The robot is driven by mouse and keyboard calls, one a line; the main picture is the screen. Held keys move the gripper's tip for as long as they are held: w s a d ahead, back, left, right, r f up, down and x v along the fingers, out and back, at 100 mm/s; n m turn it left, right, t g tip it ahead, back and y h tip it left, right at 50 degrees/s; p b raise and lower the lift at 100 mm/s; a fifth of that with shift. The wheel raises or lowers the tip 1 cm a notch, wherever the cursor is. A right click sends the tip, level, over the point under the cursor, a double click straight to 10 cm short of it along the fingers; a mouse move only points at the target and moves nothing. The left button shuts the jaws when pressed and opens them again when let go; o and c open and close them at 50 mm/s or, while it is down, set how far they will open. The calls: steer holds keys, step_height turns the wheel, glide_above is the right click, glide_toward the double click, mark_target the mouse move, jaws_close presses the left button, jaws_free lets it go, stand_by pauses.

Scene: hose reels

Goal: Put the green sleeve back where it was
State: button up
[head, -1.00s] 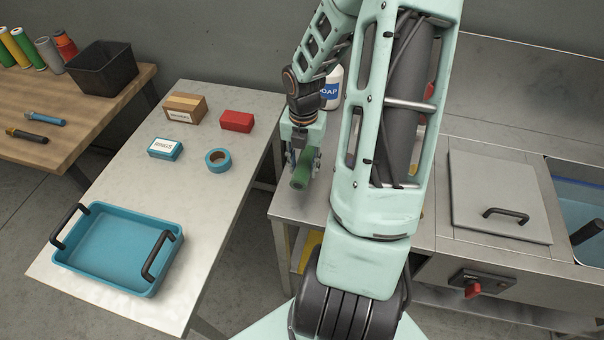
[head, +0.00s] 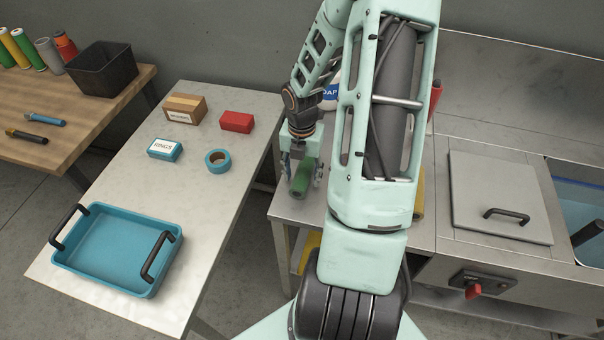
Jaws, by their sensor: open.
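The green sleeve (head: 301,181) is near the left edge of the steel counter (head: 300,212). My gripper (head: 302,178) points down at it, with one finger to each side of the sleeve. The jaws are open. I cannot tell whether a finger touches the sleeve, or whether the sleeve rests fully on the counter. Its upper part is hidden by my gripper.
My arm hides much of the counter, including part of a soap bottle (head: 331,93) and a yellow item (head: 419,193). Left, a pale table holds a blue tray (head: 115,247), boxes and blue tape (head: 217,161). Several coloured rolls stand on the wooden bench (head: 75,135).

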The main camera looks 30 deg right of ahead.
mark_target(302, 173)
step_height(302, 173, up, 12)
steer(key=p, duration=0.1)
steer(key=shift+r, duration=0.15)
stand_by(0.3)
stand_by(0.4)
